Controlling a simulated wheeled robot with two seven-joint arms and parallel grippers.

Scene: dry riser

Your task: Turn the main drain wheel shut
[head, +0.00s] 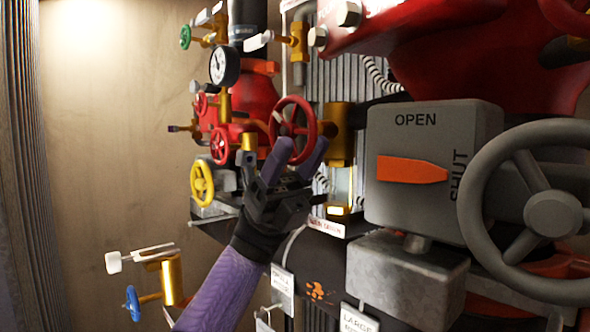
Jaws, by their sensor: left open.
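A red handwheel (274,116) with spokes stands upright in the middle of the head view, beside a brass fitting. My left gripper (296,156) comes up from below with its two purple fingers spread, open. The fingers overlap the lower part of this wheel and hide some of its rim. I cannot tell whether they touch it. A small sign with red lettering (326,228) is below the brass fitting; its words are too small to read surely. No label on the wheel itself can be read. My right gripper is not in view.
Other wheels are near: a smaller red one (219,146), a yellow one (202,192), a blue one (132,303) and a large grey one (482,160). A grey OPEN/SHUT box (415,210) with an orange pointer stands right of my gripper. The wall at left is clear.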

